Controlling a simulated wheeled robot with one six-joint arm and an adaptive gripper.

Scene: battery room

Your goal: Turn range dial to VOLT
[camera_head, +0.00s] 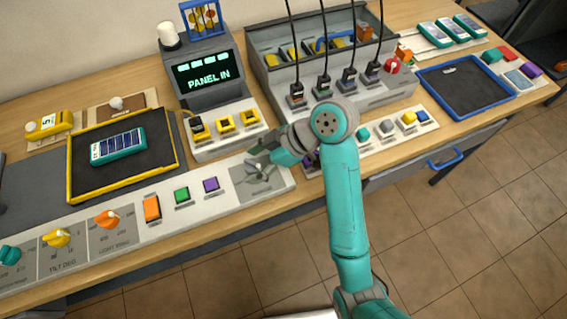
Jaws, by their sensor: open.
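My gripper (258,172) is open, just above a grey plate (240,178) at the right end of the white front panel. The fingers and wrist cover much of this plate, so I cannot tell whether a dial sits there or where one points. No VOLT mark is readable. Three other dials are at the left of the panel: a teal dial (10,254), a yellow dial (57,238) marked TILT DEG and an orange dial (107,219) with a partly readable LIGHT label. I cannot read the teal dial's label.
Orange, green (182,195) and purple (211,185) buttons stand left of my gripper. A display (205,72) reads PANEL IN. A yellow-rimmed tray (72,178) holds a teal panel (118,147). Black cables hang into a grey rack (272,88) behind my arm. A blue-rimmed tray (424,79) stands right.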

